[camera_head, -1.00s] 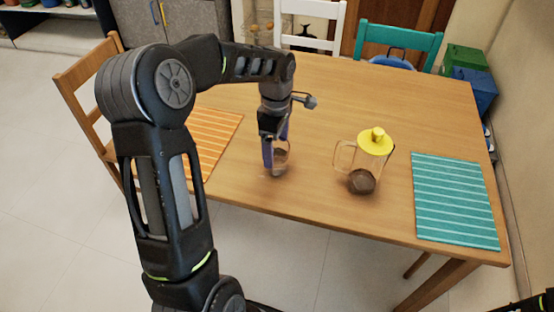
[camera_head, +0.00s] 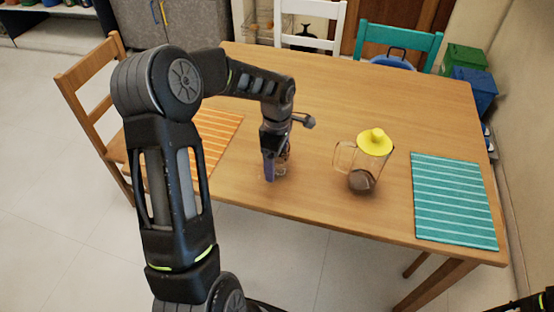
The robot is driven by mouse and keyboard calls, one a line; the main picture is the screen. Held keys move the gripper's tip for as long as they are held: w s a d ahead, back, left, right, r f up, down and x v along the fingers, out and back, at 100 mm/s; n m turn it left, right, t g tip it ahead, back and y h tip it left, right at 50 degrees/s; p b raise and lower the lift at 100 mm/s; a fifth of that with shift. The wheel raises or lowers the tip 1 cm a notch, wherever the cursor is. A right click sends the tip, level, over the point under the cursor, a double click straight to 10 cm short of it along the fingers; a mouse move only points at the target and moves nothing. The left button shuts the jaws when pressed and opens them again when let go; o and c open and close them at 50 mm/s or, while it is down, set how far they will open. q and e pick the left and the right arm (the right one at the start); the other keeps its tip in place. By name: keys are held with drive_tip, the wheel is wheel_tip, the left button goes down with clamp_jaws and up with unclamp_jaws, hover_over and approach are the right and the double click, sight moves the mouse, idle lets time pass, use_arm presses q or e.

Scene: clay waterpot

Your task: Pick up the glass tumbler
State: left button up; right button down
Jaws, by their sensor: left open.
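The glass tumbler (camera_head: 282,170) stands on the wooden table, clear with something dark inside. My left gripper (camera_head: 275,170) points down at it, with its fingers low beside the glass. One finger is in front of the tumbler's left side and hides part of it. The jaws are open; I cannot tell whether a finger touches the glass. My right gripper is not in view; only a piece of my right arm shows at the bottom right corner.
A glass pitcher (camera_head: 361,180) with a yellow lid and dark contents stands right of the tumbler. An orange striped mat (camera_head: 213,138) lies left and a teal striped mat (camera_head: 455,200) lies right. The table's front edge is close. The table behind the pitcher is clear.

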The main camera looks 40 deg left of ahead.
use_arm(q)
drive_tip(key=shift+c, duration=0.4)
drive_tip(key=c, duration=1.8)
